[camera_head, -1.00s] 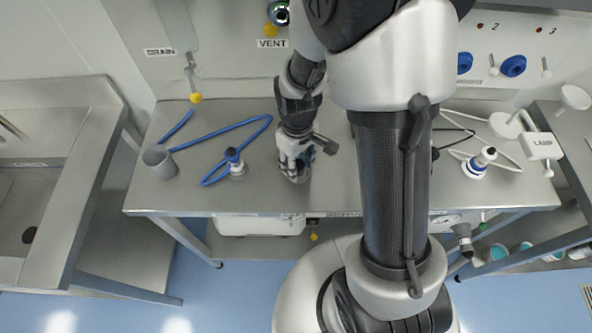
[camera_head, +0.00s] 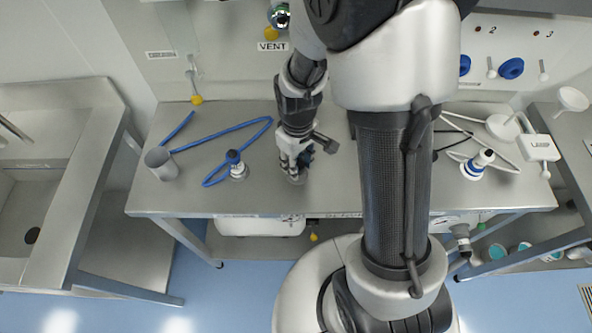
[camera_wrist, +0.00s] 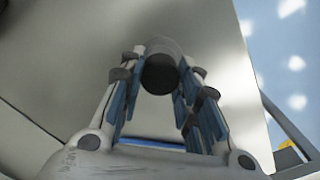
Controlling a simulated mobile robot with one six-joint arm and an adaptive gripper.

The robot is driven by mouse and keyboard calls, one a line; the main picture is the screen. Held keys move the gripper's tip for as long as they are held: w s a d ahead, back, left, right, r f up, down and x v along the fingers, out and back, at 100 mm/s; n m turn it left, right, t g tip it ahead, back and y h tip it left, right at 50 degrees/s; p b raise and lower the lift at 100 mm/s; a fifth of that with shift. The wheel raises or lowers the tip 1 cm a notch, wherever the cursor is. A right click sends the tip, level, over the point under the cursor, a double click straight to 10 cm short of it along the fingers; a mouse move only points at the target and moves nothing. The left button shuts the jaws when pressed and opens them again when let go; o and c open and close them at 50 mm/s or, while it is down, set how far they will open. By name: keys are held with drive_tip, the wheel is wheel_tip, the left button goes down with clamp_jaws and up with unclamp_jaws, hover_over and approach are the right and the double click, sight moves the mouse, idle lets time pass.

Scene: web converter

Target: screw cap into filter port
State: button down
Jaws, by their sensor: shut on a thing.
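My gripper (camera_head: 296,168) points down over the middle of the steel bench, left of my column. In the wrist view its blue-padded fingers (camera_wrist: 158,88) are closed around a dark round cap (camera_wrist: 160,74). A grey round piece (camera_wrist: 164,46) shows just beyond the cap. I cannot tell whether the cap touches it. In the head view a small grey round part (camera_head: 297,179) shows under the fingertips; the cap itself is mostly hidden there. I cannot make out the filter port's threads.
A blue-topped fitting (camera_head: 236,166) with a blue hose stands left of my gripper. A grey cup (camera_head: 161,163) is farther left. Another blue-and-white fitting (camera_head: 476,165) with a pale tube stands at the right. The bench (camera_head: 200,195) is bare along its front left.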

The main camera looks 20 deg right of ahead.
drive_tip(key=shift+r+p, duration=2.25)
drive_tip(key=shift+r, duration=0.7)
